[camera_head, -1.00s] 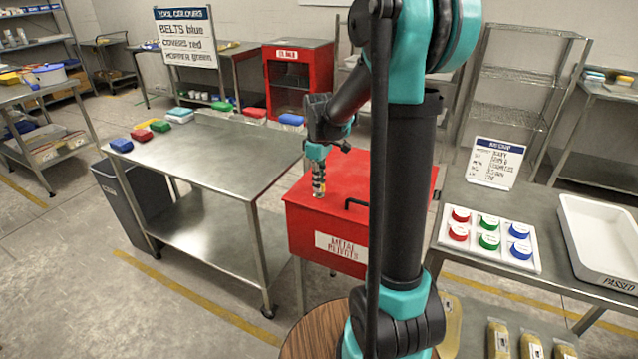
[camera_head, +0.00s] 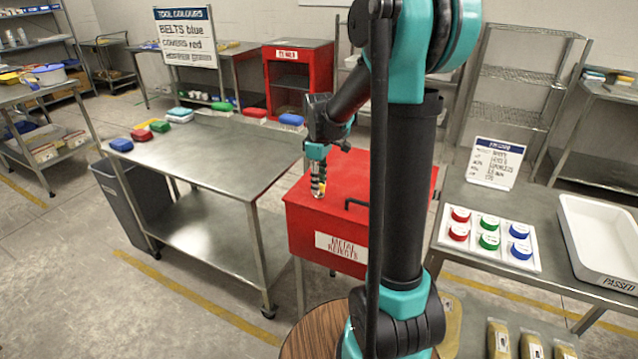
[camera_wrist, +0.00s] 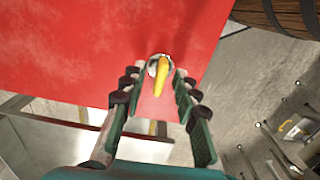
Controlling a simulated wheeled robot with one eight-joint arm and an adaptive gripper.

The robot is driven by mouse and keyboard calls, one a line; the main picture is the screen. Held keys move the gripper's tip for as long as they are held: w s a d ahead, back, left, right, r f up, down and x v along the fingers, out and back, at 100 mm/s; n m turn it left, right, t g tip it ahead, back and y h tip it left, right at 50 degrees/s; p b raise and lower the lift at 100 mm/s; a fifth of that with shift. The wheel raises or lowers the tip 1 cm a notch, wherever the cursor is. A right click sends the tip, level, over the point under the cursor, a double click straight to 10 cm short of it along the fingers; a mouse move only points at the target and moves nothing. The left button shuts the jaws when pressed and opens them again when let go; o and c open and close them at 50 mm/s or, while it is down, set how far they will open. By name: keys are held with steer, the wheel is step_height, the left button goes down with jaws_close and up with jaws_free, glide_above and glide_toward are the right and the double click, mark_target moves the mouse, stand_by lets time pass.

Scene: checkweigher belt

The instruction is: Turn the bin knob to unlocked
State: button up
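The red metal rejects bin (camera_head: 340,240) stands at the centre of the head view, with a closed lid and a black handle. In the wrist view the bin knob (camera_wrist: 160,76) is a yellow lever on a round silver base on the red surface. Its lever points toward the bottom of the picture, slightly left. My gripper (camera_wrist: 156,85) is open, with one finger on each side of the knob and visible gaps between. In the head view my gripper (camera_head: 318,190) points down at the bin's lid and hides the knob. No lock marking is readable.
A steel table (camera_head: 200,160) stands left of the bin. A steel table with a panel of coloured buttons (camera_head: 448,238) and a white tray (camera_head: 606,265) is on the right. A round wooden top (camera_head: 305,340) is in front. A red cabinet (camera_head: 298,80) stands behind.

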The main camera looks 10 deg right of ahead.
step_height(320, 180, up, 12)
stand_by(0.6)
steer(key=s+d+f+m+t, duration=0.2)
steer(key=s+f+m, duration=0.3)
steer(key=s+f, duration=0.4)
steer(key=s+d+f+m+t, duration=0.2)
steer(key=s+f+m, duration=0.4)
steer(key=s, duration=0.6)
step_height(320, 180, down, 3)
steer(key=shift+s+d+r, duration=0.15)
steer(key=shift+s+d, duration=0.05)
steer(key=shift+s, duration=0.1)
steer(key=shift+o, duration=0.2)
steer(key=shift+w+r, duration=0.1)
